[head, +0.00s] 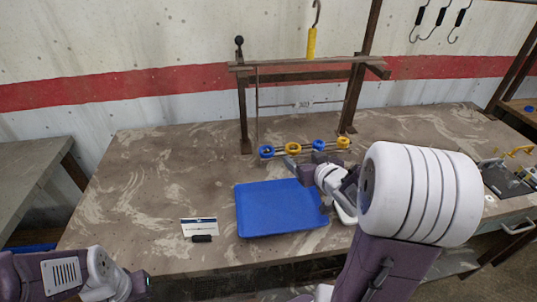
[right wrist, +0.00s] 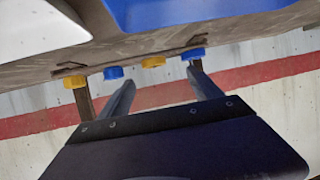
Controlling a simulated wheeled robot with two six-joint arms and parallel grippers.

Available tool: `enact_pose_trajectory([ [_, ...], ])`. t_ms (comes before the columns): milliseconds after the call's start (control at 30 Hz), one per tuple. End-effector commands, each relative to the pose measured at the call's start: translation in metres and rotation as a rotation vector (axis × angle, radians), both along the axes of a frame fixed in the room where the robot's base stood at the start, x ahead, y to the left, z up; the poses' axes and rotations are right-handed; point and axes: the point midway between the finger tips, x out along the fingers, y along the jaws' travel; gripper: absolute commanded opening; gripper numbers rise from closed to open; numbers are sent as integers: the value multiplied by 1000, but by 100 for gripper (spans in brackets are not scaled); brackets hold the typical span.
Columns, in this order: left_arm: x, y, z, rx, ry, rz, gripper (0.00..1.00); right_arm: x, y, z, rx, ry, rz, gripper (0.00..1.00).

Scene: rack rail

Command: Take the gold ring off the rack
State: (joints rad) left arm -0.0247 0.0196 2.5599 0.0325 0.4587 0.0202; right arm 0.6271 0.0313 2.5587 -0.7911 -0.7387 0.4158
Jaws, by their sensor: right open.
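Two gold-yellow rings (head: 293,148) (head: 343,142) alternate with two blue rings (head: 266,152) (head: 318,145) along a thin rail on the rack; I cannot tell the yellow ones apart by shade. My right gripper (head: 303,160) is open and empty, just in front of the rings. In the right wrist view, which is upside down, its spread fingers (right wrist: 162,74) frame the inner yellow ring (right wrist: 153,62) in line of sight. That ring appears beyond the fingertips; no contact shows. Only part of my left arm shows at lower left, its fingers out of view.
A blue tray (head: 280,223) lies on the table in front of the rack, partly under my right arm. A small card stand (head: 200,228) is left of it. A rack frame (head: 305,74) rises behind. The left tabletop is mostly clear.

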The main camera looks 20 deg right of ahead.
Motion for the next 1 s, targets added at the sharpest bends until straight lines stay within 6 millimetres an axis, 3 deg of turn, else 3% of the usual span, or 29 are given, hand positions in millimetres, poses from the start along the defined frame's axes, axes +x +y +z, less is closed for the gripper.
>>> enact_pose_trajectory([
  [167, 0, 0, -1, 0, 0, 0, 0, -1, -8, -2, 0, 1, -21, 74],
  [300, 0, 0, 6, 0, -1, 0, 0, 17, -9, -9, 3, 3, -20, 74],
  [400, 0, 0, -2, 0, -1, 0, 0, 29, -11, -17, 0, 2, -19, 74],
  [600, 0, 0, -3, 0, 0, 0, 0, 38, -11, -19, -1, 1, -20, 74],
  [833, 0, 0, -9, 0, 0, 0, 0, 76, -14, -32, 1, 2, -19, 74],
  [1000, 0, 0, -9, 0, 0, 0, 0, 83, -15, -34, 0, 3, -21, 74],
])
